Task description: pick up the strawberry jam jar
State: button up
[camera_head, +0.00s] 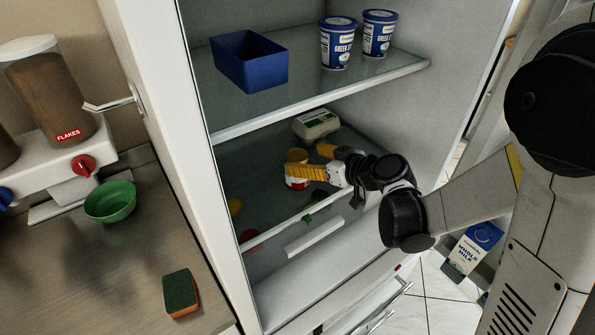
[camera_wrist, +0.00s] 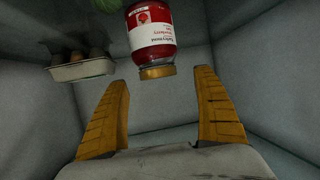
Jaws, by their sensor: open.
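The strawberry jam jar (camera_wrist: 152,38) has red contents, a white label with a strawberry picture and a gold lid. In the wrist view it appears upside down, ahead of and between the spread fingers of my gripper (camera_wrist: 162,112), with a clear gap on both sides. My gripper (camera_head: 318,162) is open and reaches in from the right, close beside the jar. Nothing is held.
An egg carton (camera_head: 316,124) stands behind the jar. The glass shelf above holds a blue bin (camera_head: 249,60) and two yogurt tubs (camera_head: 338,42). Fridge walls enclose the space. A milk carton (camera_head: 472,250) is outside at the lower right.

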aim_at(298, 155)
jog(key=b+x, duration=0.1)
jog(key=x, duration=0.3)
jog(key=shift+w, duration=0.2)
jog(key=shift+r, duration=0.1)
jog(key=c, duration=1.5)
